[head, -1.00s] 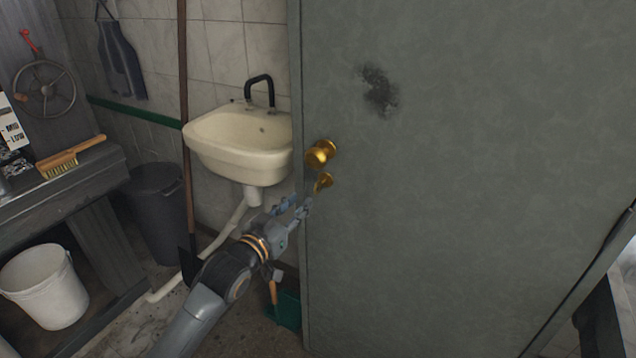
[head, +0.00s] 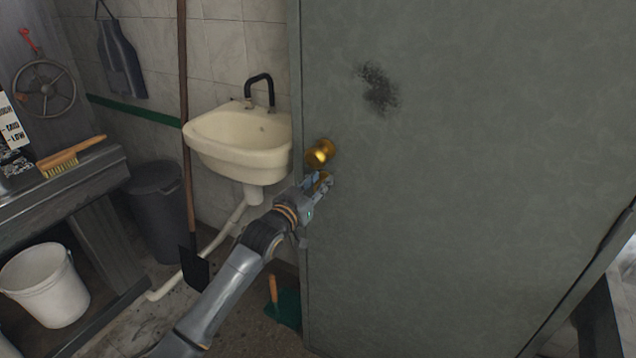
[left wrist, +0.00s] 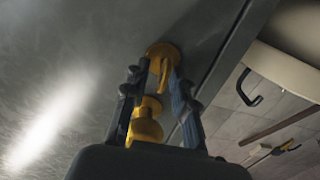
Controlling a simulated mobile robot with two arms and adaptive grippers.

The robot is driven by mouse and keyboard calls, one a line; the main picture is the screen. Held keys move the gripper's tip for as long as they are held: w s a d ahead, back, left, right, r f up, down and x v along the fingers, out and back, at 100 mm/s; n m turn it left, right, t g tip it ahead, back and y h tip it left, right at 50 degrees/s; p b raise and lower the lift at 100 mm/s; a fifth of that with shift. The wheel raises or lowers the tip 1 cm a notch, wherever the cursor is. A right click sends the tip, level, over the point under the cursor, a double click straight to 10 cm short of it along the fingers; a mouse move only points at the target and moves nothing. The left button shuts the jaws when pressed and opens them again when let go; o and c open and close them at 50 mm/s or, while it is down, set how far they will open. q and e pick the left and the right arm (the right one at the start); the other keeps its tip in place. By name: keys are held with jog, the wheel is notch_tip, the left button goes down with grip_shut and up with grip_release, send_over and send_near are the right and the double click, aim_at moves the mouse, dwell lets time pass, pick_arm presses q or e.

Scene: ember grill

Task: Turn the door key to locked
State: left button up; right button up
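The grey metal door (head: 450,180) fills the right of the head view. It has a round brass knob (head: 320,152) and, just below it, a brass key (head: 323,180), largely covered by my left gripper (head: 318,184). In the left wrist view the key (left wrist: 165,66) stands out from its round brass plate, between the two fingers of my left gripper (left wrist: 159,76). The fingers are apart, one on each side of the key. The right finger looks close to it; I cannot tell whether it touches. The knob (left wrist: 147,125) shows behind the fingers. My right gripper is not in view.
A cream sink (head: 240,145) with a black tap stands left of the door. A long-handled tool (head: 187,150) leans beside it. A dark bin (head: 160,210), a white bucket (head: 45,287) and a bench with a brush (head: 70,157) are further left.

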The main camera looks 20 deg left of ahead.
pick_arm(q)
grip_shut()
jog(key=shift+m, duration=0.3)
jog(key=m+p, duration=0.1)
jog(key=m, duration=0.1)
jog(key=shift+d+r+m, duration=0.1)
jog(key=shift+d+m, duration=0.05)
jog(key=shift+m, duration=0.15)
jog(key=m+p, duration=0.1)
jog(key=m, duration=0.4)
jog(key=f+m, duration=0.1)
jog(key=m, duration=0.4)
jog(key=m+p, duration=0.1)
jog(key=m, duration=0.3)
jog(key=shift+s+d+f+m+p, duration=0.15)
jog(key=shift+d+m+p, duration=0.2)
jog(key=shift+d+m, duration=0.05)
